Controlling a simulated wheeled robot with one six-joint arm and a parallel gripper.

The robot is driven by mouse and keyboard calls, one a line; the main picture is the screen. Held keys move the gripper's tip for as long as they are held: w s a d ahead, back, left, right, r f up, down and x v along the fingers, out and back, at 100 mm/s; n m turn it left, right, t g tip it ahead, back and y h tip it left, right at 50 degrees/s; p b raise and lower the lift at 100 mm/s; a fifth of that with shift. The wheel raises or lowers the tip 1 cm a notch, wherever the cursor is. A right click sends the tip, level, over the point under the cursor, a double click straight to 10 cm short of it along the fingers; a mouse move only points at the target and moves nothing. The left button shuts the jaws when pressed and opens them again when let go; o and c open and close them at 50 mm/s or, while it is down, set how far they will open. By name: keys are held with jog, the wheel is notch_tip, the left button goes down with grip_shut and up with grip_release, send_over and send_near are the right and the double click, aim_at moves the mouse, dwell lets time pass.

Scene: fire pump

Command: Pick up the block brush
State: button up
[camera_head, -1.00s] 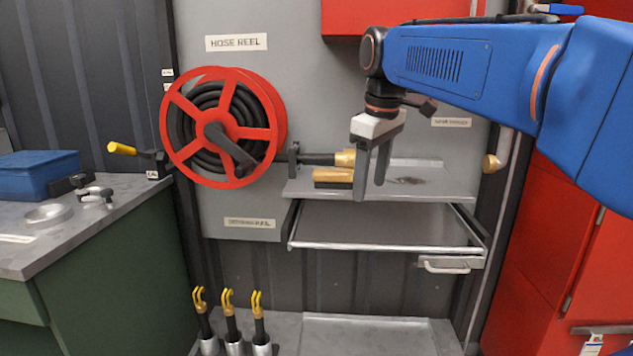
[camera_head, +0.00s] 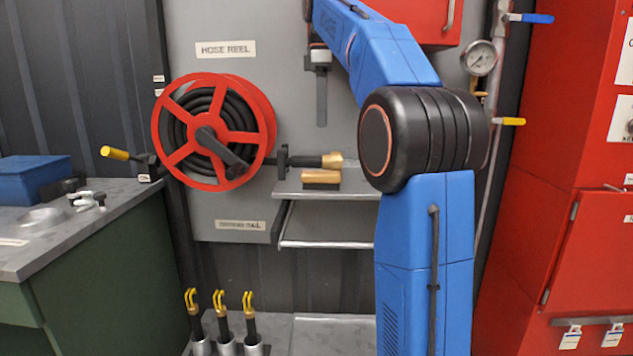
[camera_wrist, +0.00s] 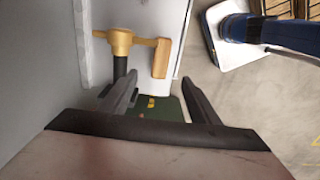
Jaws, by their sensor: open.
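The block brush (camera_head: 321,178) has a tan wooden back and dark bristles below. It lies on the left part of the grey shelf (camera_head: 352,185), just below a brass-tipped hose nozzle (camera_head: 331,160) in the head view. My gripper (camera_head: 321,122) hangs pointing down, above the brush and apart from it. In the wrist view, my gripper (camera_wrist: 160,84) is open and empty, and the brush (camera_wrist: 162,58) appears just beyond the fingertips. The brass nozzle (camera_wrist: 120,40) shows beside it, to the left.
A red hose reel (camera_head: 213,131) is on the panel left of the shelf. A tray or drawer (camera_head: 330,225) lies below the shelf, partly hidden by my arm. A red cabinet (camera_head: 570,220) stands at the right, and a green workbench (camera_head: 105,270) at the left.

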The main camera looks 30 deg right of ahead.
aim_at(321, 172)
notch_tip(321, 172, down, 17)
jog(key=shift+s+a+r, duration=0.1)
jog(key=shift+r, duration=0.1)
dwell(0.6)
jog(key=shift+c, duration=0.7)
jog(key=c, duration=1.1)
jog(key=shift+r, duration=0.1)
jog(key=shift+c, duration=0.2)
jog(key=shift+r, duration=0.3)
jog(key=s+a, duration=1)
jog(key=s, duration=0.5)
